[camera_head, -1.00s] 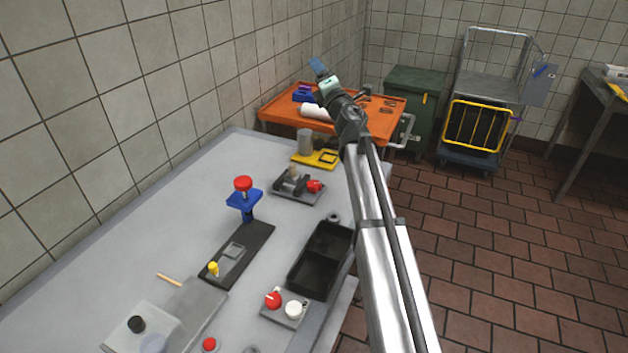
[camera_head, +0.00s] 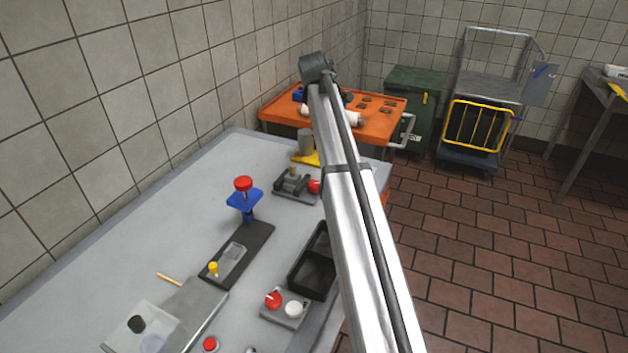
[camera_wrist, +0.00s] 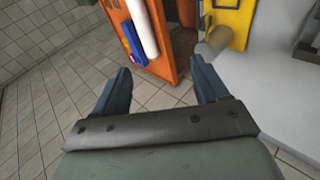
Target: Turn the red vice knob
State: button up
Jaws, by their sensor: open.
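The grey vice (camera_head: 293,184) sits on a grey plate near the far right edge of the counter in the head view. Its red knob (camera_head: 314,186) is on its right side, close beside my arm. My gripper (camera_wrist: 161,64) shows in the wrist view, with its two blue fingers spread and nothing between them. In the head view my arm reaches toward the orange cart and its end hides the gripper. The gripper is apart from the vice. I cannot make out the red knob in the wrist view.
An orange cart (camera_head: 377,127) with a white roll (camera_wrist: 142,28) stands past the counter (camera_head: 130,220). A yellow base (camera_wrist: 232,20) with a grey cylinder (camera_wrist: 212,42) is near the gripper. A blue stand (camera_head: 244,199), a black tray (camera_head: 312,272) and a control box (camera_head: 286,308) share the counter.

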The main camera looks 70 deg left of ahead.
jog(key=s+d+f+n+g+h, duration=0.1)
jog(key=s+d+f+g+h, duration=0.25)
jog(key=s+d+f, duration=0.2)
jog(key=n+g+h, duration=0.2)
jog(key=n+h, duration=0.1)
jog(key=h, duration=0.2)
send_over(314, 184)
jog(key=shift+t+y, duration=0.25)
notch_tip(314, 184, down, 15)
jog(key=shift+a+r, duration=0.1)
jog(key=shift+r, duration=0.1)
jog(key=shift+c, duration=0.4)
jog(key=c, duration=1)
jog(key=shift+m, duration=0.3)
